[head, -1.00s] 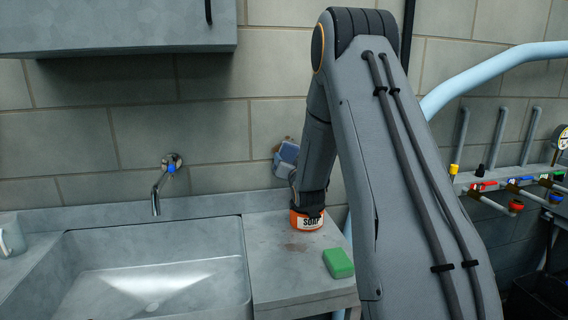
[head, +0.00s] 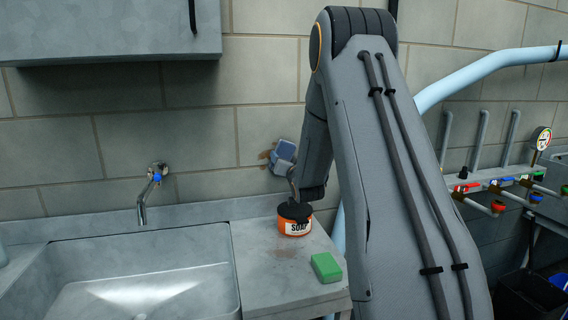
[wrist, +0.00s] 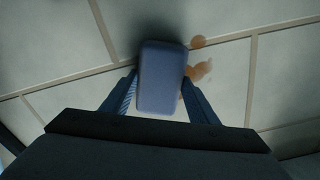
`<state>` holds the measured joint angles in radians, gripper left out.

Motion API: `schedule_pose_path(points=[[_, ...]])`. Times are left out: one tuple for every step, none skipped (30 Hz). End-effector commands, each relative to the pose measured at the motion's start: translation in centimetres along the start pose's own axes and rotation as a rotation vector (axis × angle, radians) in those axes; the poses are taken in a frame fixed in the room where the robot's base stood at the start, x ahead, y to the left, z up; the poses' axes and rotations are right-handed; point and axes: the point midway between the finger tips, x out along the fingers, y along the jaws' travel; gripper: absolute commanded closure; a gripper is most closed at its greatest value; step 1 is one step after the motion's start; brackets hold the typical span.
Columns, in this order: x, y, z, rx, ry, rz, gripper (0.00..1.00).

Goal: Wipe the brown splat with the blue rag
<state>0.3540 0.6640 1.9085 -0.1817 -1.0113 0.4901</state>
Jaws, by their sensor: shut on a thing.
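The blue rag (head: 285,149) is a small, block-like pad held up at the tiled wall behind the counter. My gripper (wrist: 160,90) is shut on it, with a finger on each side in the wrist view, where the rag (wrist: 160,75) covers the middle. The brown splat (head: 266,155) is on the wall and shows at the left edge of the rag in the head view. In the wrist view, brown patches of the splat (wrist: 199,71) show just right of the rag. The rag hides part of the wall, and I cannot tell whether it touches it.
An orange soap tub (head: 295,226) with a dark lid stands on the counter below my gripper. A green block (head: 326,267) lies nearer the front edge. A sink (head: 150,290) with a tap (head: 150,190) is to the left. Pipes and valves (head: 490,185) are at the right.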

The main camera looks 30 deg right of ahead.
Motion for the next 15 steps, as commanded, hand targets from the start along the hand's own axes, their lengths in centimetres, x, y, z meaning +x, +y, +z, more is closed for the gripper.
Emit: schedule_pose_path(points=[[0.0, -0.1, 0.0, 0.000, -0.001, 0.000, 0.72], [0.0, -0.1, 0.1, 0.000, -0.001, 0.000, 0.72], [0.0, -0.2, 0.2, 0.000, -0.001, 0.000, 0.72], [0.0, -0.4, 0.2, 0.001, -0.001, 0.000, 0.72], [0.1, -0.5, 0.3, 0.001, -0.001, -0.001, 0.72], [0.1, -0.8, 0.5, 0.001, -0.001, -0.001, 0.72], [0.1, -1.1, 0.6, 0.001, -0.002, -0.002, 0.72], [0.1, -1.3, 0.7, 0.001, -0.002, -0.002, 0.72], [0.2, -1.6, 0.8, 0.001, -0.002, -0.002, 0.72], [0.2, -1.8, 0.9, 0.001, -0.001, -0.001, 0.72], [0.2, -2.0, 0.9, 0.001, -0.001, -0.001, 0.72], [0.2, -2.3, 1.1, 0.000, -0.001, -0.002, 0.72], [0.2, -2.6, 1.2, 0.000, -0.001, -0.002, 0.72], [0.3, -2.8, 1.3, 0.000, -0.001, -0.003, 0.72], [0.3, -3.1, 1.4, 0.000, -0.001, -0.003, 0.72]])
